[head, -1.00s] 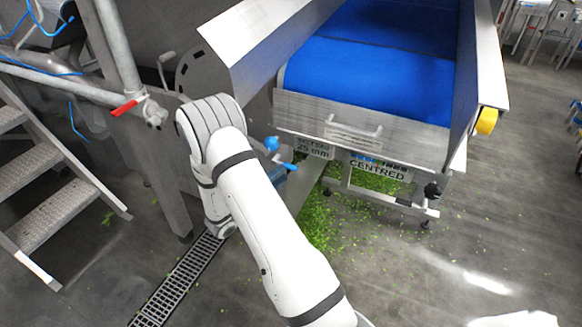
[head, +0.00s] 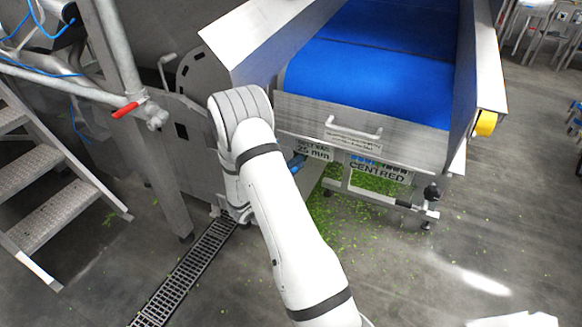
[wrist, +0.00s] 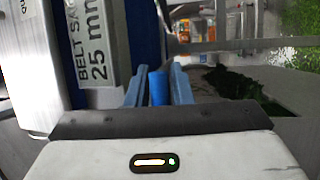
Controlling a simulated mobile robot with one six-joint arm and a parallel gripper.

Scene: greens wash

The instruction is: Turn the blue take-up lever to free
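The blue take-up lever (wrist: 158,88) shows in the wrist view as a darker blue, rounded piece between the two pale blue fingers of my gripper (wrist: 159,80). The fingers lie close against it on both sides, with no clear gap, so my gripper looks shut on it. In the head view my arm hides the lever, and only a small blue part of my gripper (head: 297,163) shows past the arm's right edge, below the conveyor's front corner. The lever's pivot and its angle are hidden.
The conveyor's blue belt (head: 370,75) and steel front panel (head: 350,122) stand just right of my arm. Labels reading 25 mm (head: 313,152) and CENTRED (head: 377,171) hang below. A red-handled valve (head: 125,110) and metal steps (head: 65,165) are left. Greens (head: 345,215) litter the floor.

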